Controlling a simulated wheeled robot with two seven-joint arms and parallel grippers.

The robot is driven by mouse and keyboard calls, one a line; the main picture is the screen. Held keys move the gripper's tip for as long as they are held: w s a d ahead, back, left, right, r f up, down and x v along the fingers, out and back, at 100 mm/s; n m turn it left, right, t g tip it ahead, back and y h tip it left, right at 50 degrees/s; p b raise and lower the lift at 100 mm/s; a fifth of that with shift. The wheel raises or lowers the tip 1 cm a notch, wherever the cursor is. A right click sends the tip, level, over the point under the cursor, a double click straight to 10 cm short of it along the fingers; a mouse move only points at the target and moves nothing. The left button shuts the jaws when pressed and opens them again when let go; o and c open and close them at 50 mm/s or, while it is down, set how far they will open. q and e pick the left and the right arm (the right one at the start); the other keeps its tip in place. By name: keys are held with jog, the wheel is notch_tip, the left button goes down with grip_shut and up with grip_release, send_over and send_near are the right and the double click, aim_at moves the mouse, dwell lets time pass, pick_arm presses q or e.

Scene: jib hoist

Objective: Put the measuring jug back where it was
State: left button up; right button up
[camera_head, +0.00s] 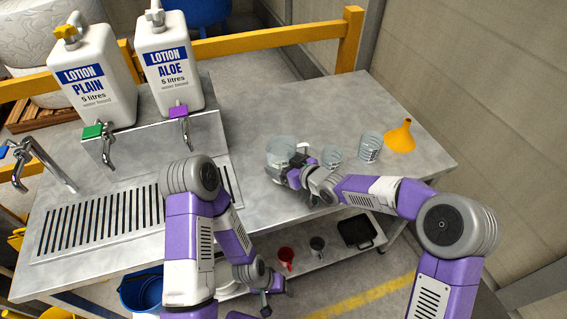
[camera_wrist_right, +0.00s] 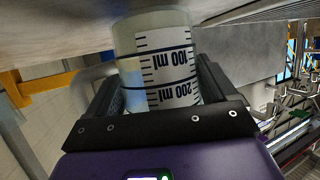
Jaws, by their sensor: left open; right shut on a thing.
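The clear measuring jug (camera_head: 281,150) is at the middle of the steel bench (camera_head: 290,100). It also shows in the right wrist view (camera_wrist_right: 158,62), with a white scale marked 100 ml and 200 ml. My right gripper (camera_head: 300,163) is shut on the jug, with its black fingers on either side of it. The jug's base is at or close to the bench top; I cannot tell if it touches. My left gripper (camera_head: 270,284) is open and empty, low in front of the bench near the lower shelf.
Two clear beakers (camera_head: 332,157) (camera_head: 370,148) and an orange funnel (camera_head: 399,137) stand right of the jug. Two lotion containers (camera_head: 95,75) (camera_head: 170,62) with taps stand left, behind a slotted drain grate (camera_head: 120,215). A red mug (camera_head: 286,258) sits on the lower shelf. The bench behind the jug is clear.

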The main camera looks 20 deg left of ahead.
jog(key=shift+f+b, duration=0.55)
jog(key=o, duration=1.1)
jog(key=shift+d, duration=0.1)
